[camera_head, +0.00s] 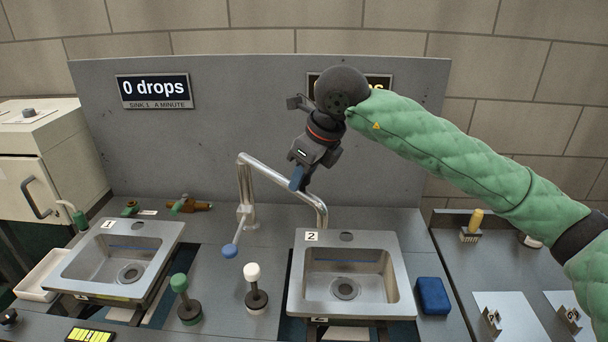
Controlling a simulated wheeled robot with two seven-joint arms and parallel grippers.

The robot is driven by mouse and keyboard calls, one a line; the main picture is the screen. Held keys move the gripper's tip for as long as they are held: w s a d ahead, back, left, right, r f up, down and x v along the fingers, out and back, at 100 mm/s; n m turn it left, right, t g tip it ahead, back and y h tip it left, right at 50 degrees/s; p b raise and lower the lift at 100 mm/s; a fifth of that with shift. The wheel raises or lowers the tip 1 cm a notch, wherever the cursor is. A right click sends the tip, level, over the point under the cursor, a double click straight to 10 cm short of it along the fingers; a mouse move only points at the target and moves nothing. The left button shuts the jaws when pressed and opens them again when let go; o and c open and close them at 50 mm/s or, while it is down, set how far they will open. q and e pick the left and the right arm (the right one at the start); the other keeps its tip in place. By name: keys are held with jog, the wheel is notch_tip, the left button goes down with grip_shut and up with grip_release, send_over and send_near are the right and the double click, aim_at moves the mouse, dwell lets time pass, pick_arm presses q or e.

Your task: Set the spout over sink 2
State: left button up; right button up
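The chrome spout (280,179) rises from a post between the two sinks. Its pipe slopes to the right, and its down-turned end appears at the back rim of sink 2, left of that rim's middle. A lever with a blue knob (230,251) sticks out at the post's foot. Sink 2 (302,287) is a steel basin with a "2" label, right of centre. My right gripper (297,180) points down just above the spout pipe; contact and finger gap are unclear. Sink 1 (84,270) is at the left. My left gripper is out of view.
A "0 drops" sign (155,90) hangs on the grey back panel; my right arm covers much of a second sign. Green (180,283) and white (252,271) knobs stand between the sinks. A blue block (432,295) lies right of sink 2.

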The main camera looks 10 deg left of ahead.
jog(key=o, duration=0.3)
jog(key=shift+o, duration=0.2)
jog(key=shift+r, duration=0.1)
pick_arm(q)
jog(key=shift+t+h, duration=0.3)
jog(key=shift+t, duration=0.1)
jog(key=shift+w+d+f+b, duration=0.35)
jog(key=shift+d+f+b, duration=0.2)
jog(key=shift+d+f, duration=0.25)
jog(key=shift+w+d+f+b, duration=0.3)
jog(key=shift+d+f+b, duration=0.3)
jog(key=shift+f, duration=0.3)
pick_arm(e)
jog(key=v, duration=0.7)
jog(key=shift+r, duration=0.3)
jog(key=shift+s, duration=0.1)
